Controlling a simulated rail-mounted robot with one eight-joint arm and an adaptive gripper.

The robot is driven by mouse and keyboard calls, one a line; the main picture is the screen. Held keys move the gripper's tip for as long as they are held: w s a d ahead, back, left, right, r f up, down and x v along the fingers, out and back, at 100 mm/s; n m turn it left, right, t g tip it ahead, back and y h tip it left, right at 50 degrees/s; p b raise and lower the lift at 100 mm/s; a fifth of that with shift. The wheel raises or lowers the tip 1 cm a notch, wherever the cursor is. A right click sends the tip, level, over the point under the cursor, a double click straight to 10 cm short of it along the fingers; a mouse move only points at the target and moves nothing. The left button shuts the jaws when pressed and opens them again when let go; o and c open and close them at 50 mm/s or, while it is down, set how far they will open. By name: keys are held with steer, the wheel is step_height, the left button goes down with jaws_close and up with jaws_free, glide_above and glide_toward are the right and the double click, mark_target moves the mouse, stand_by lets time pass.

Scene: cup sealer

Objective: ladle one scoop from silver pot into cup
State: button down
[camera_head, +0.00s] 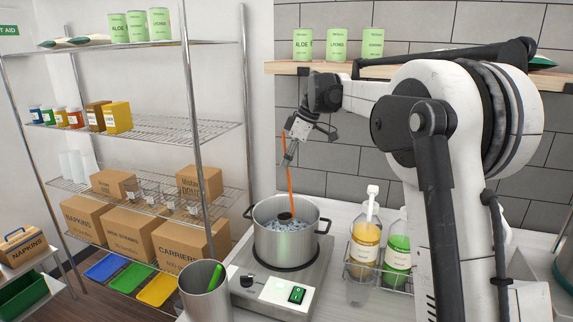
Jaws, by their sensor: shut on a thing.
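The silver pot (286,240) stands on a hot plate in the lower middle, with pale, bubbly-looking contents. An orange ladle handle (290,185) rises steeply from the pot. Its dark lower end (285,216) is inside the pot at the surface of the contents. My gripper (289,152) is above the pot, shut on the upper part of the ladle handle. Several clear cups (150,192) stand on the shelf at the left. I cannot tell which cup is the task's one. How full the ladle is cannot be seen.
The hot plate (262,290) has a knob and a green switch. A grey container (205,292) with a green-handled utensil stands front left. A wire rack holds orange (366,243) and green (398,250) bottles right of the pot. A wall shelf (290,68) is behind my arm.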

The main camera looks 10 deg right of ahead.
steer(key=shift+r+p, duration=2)
steer(key=shift+r, duration=1.8)
